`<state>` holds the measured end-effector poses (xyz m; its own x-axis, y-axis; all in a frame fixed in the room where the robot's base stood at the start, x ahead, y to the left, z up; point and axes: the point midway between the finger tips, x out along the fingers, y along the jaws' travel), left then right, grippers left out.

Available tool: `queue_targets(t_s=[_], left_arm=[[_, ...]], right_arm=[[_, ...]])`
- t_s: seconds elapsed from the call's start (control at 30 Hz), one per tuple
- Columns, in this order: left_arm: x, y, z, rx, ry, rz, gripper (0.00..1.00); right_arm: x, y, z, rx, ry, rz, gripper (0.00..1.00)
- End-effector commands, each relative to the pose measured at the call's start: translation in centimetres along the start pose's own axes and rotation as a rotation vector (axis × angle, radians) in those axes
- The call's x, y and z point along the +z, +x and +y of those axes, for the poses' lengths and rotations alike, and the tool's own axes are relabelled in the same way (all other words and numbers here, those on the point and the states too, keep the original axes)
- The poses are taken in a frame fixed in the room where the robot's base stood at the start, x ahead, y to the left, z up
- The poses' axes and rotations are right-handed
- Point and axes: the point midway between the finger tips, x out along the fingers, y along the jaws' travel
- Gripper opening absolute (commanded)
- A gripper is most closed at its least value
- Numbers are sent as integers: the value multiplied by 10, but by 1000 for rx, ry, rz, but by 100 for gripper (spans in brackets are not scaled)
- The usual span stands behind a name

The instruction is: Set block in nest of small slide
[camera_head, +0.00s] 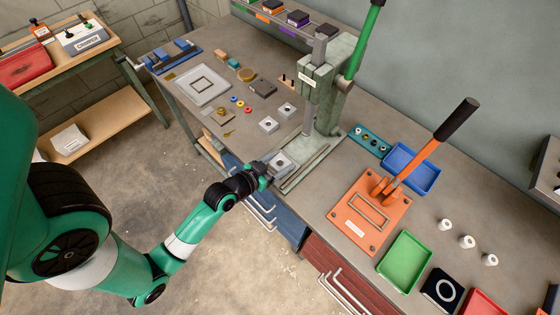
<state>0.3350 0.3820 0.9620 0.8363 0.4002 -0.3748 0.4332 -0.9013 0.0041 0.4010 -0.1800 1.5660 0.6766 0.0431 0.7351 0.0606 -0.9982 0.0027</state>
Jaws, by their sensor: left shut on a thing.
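My left gripper (267,172) reaches in from the lower left and is shut on a pale grey block (281,161) with a round hole in its top. The block is at the near left edge of the green fly press base (318,156). A slide with dark rails (303,168) lies along that base, just right of the block. I cannot tell whether the block touches the slide or sits in its nest. Two similar blocks, one (287,110) behind the other (268,124), stand on the bench left of the press. My right gripper is not in view.
The fly press column (322,95) with its green lever (366,40) rises behind the block. An orange lever tool (370,212), a blue tray (411,167) and a green tray (404,261) stand to the right. Small parts and a pale tray (185,92) lie at left.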

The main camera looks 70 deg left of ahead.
Motion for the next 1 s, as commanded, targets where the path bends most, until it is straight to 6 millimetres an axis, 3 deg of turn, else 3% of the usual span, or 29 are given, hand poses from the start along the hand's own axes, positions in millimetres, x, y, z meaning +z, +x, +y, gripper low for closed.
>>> queue_targets(t_s=[0.47,0.5,0.67,1.0], left_arm=[[-1,0,0,0,0,2,0],[-1,0,0,0,0,2,71],[-1,0,0,0,0,1,100],[0,-8,0,-1,0,-2,100]], right_arm=[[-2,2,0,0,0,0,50],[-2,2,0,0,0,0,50],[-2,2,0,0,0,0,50],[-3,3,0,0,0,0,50]])
